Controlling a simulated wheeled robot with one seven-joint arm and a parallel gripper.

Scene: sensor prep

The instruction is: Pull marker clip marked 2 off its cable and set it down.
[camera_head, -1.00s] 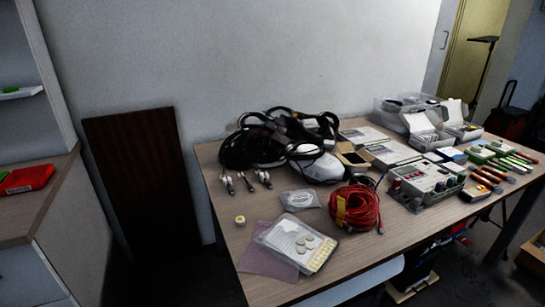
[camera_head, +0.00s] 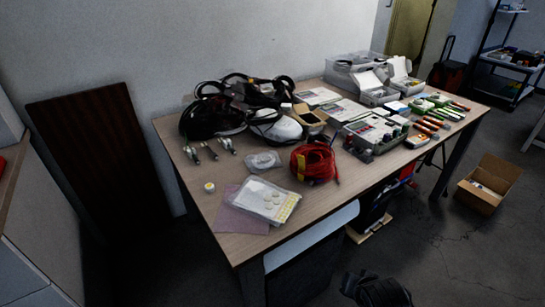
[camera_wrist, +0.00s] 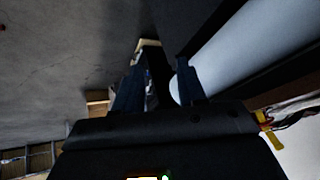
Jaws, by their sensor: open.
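I cannot make out a clip marked 2; any number is too small to read. My gripper is out of the head view. In the wrist view my gripper (camera_wrist: 160,88) shows two dark fingers spread apart with nothing held between them. It points toward the grey floor and a pale rounded surface, away from the cables.
A cardboard box (camera_head: 488,184) stands on the floor. The left front of the table has bare room.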

